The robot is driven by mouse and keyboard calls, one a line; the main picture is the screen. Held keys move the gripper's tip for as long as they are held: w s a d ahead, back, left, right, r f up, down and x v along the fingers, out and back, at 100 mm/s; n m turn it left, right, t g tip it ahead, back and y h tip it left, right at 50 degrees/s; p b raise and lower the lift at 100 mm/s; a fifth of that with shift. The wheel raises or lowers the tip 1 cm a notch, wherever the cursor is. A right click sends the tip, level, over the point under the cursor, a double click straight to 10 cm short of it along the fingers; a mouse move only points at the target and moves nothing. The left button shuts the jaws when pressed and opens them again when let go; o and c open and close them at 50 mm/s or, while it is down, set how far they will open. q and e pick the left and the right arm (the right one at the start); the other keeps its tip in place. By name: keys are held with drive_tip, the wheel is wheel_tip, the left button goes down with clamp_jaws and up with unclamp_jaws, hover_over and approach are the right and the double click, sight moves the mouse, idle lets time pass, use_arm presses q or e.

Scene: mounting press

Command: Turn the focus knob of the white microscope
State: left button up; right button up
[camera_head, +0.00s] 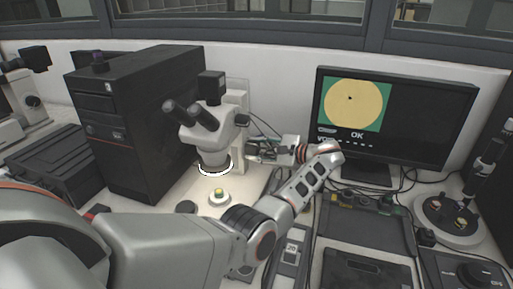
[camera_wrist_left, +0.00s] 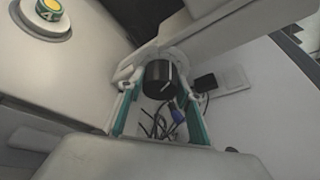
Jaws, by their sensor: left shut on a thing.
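The white microscope (camera_head: 215,140) stands on its pale base in the middle of the head view, with black eyepieces. Its black round focus knob (camera_wrist_left: 160,82) with a pale line shows in the left wrist view. My left gripper (camera_head: 254,149) reaches the right side of the microscope. In the left wrist view the teal-edged fingers of my left gripper (camera_wrist_left: 160,92) are on either side of the knob and shut on it. In the head view I cannot make out the knob clearly beside the gripper. My right gripper is not in view.
A small sample with a yellow-green top (camera_head: 219,194) sits below the lens. The monitor (camera_head: 395,115) shows a yellow disc with a dark dot and "OK". A black computer tower (camera_head: 125,125) stands left. Cables and dark devices (camera_head: 365,225) crowd the right.

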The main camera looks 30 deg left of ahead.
sight(256, 143)
use_arm(q)
drive_tip(key=shift+n, duration=0.3)
idle(0.4)
drive_tip(key=o, duration=1.1)
drive_tip(key=shift+a, duration=0.1)
wheel_tip(256, 143, up, 10)
drive_tip(key=shift+r, duration=0.1)
